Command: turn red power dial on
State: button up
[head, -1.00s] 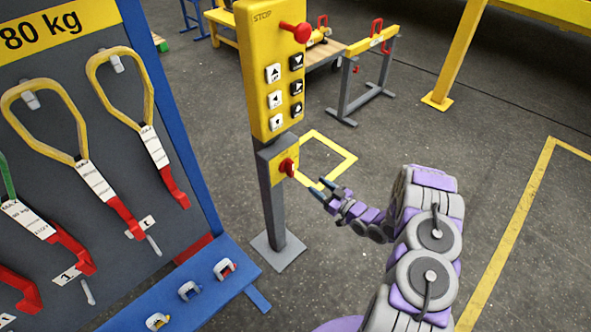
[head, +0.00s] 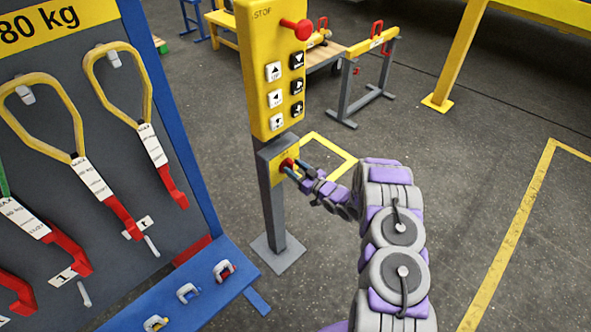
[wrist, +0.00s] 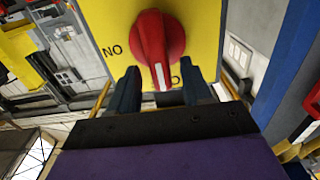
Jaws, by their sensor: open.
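The red power dial (head: 287,165) sits on a small yellow plate on the grey post, below the yellow button box. In the wrist view the red dial (wrist: 157,48) has a raised grip with a white mark at its lower end, pointing down and slightly right. Lettering, partly hidden, shows on the yellow plate (wrist: 110,28) beside it. My gripper (head: 294,170) is at the dial, and in the wrist view my gripper (wrist: 160,88) is open. Its two dark fingers stand either side of the grip's lower end; I cannot tell whether they touch it.
The yellow button box (head: 275,75) with a red stop knob (head: 297,28) stands just above the dial. A rack of slings (head: 85,170) and a blue shelf with shackles (head: 190,293) are at the left. Open floor (head: 470,180) lies to the right.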

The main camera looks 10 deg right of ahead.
grip_shut()
dwell(0.3)
jog(key=shift+r, duration=0.1)
jog(key=m, duration=0.6)
jog(key=w+d+f+m+p, duration=0.1)
jog(key=m, duration=0.5)
jog(key=d+f+m+p, duration=0.1)
jog(key=m, duration=0.4)
jog(key=shift+w+f+m, duration=0.15)
jog(key=shift+f+m, duration=0.05)
jog(key=shift+m, duration=0.2)
jog(key=shift+d, duration=0.1)
dwell(0.3)
